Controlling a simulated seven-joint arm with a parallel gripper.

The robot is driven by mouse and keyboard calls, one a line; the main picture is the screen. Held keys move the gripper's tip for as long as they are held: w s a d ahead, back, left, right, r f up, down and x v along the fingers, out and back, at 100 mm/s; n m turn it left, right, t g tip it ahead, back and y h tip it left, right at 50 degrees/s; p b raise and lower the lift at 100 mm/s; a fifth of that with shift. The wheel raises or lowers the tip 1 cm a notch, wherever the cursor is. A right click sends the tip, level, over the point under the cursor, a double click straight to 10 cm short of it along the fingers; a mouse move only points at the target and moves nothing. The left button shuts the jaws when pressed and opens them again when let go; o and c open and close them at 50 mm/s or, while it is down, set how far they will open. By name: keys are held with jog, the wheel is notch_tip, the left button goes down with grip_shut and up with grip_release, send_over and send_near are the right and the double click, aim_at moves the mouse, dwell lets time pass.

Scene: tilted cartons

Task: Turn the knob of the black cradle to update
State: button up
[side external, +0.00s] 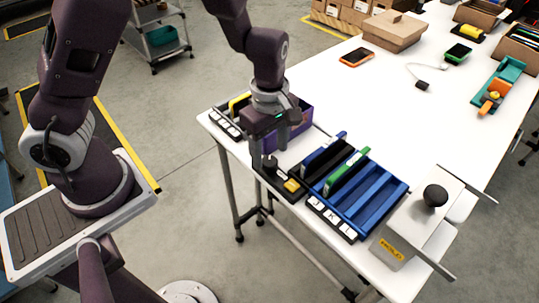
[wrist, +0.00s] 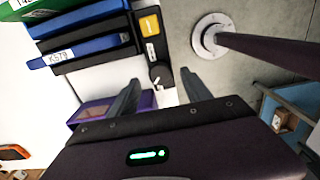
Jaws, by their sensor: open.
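The label and the pointer setting are too small to read. My gripper (side external: 270,150) is open, pointing down over the knob; its two fingers (wrist: 161,84) also show in the wrist view. I cannot tell whether they touch the knob.
A purple bin (side external: 299,125) stands close behind my gripper. A blue cradle (side external: 375,205) adjoins the black one on the right, then a grey box (side external: 415,222) with a black ball-shaped top. An orange phone-like device (side external: 356,57) and a carton (side external: 384,32) lie farther back. The middle of the table is clear.

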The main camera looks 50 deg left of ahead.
aim_at(269, 164)
jog(key=shift+f, duration=1.3)
grip_shut()
jog(key=shift+m, duration=0.3)
jog(key=m, duration=1.3)
jog(key=shift+m, duration=2.2)
